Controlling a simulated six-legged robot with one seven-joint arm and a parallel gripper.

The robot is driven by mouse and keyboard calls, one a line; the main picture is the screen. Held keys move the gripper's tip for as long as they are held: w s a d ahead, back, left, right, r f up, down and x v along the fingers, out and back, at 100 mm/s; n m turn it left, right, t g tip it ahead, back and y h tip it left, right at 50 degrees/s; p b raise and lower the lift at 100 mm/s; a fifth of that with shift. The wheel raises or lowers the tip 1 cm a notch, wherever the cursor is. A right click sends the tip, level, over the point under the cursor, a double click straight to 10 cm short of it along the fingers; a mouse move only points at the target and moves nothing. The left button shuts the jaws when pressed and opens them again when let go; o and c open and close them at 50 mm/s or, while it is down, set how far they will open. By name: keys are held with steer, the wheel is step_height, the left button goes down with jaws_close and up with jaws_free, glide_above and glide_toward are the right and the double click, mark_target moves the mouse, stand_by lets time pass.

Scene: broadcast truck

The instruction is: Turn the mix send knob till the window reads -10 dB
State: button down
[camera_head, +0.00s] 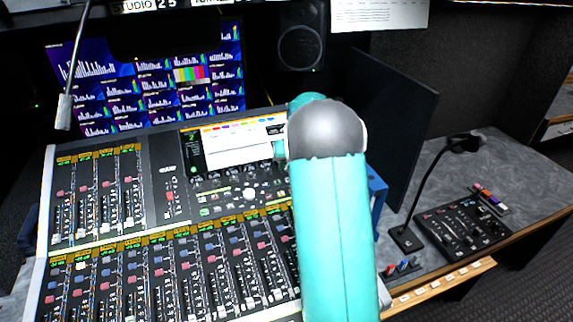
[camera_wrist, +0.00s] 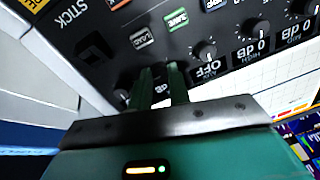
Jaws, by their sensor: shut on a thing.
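In the wrist view my gripper (camera_wrist: 162,72) reaches down to the dark console panel. Its two dark fingers are close together, shut on a small knob that they largely hide. The mix send knob's label and its window cannot be made out; they seem to be behind the fingers. Beside the fingers is a free black knob with a window reading OFF (camera_wrist: 208,69). Further right, another knob (camera_wrist: 250,28) has a window reading 0 dB. In the head view my teal arm covers my gripper and the right part of the mixing console (camera_head: 155,210).
LOAD (camera_wrist: 142,39) and SAVE (camera_wrist: 177,19) buttons lie close above the fingers. The console screen (camera_head: 235,140) is near my arm. A dark upright panel (camera_head: 385,130), a gooseneck microphone (camera_head: 435,175) and a small control box (camera_head: 465,228) stand to the right.

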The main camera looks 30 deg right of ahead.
steer(key=shift+m, duration=0.7)
steer(key=c, duration=1.3)
jaws_free()
steer(key=v, duration=1.3)
steer(key=shift+s+r, duration=0.2)
steer(key=shift+r, duration=0.1)
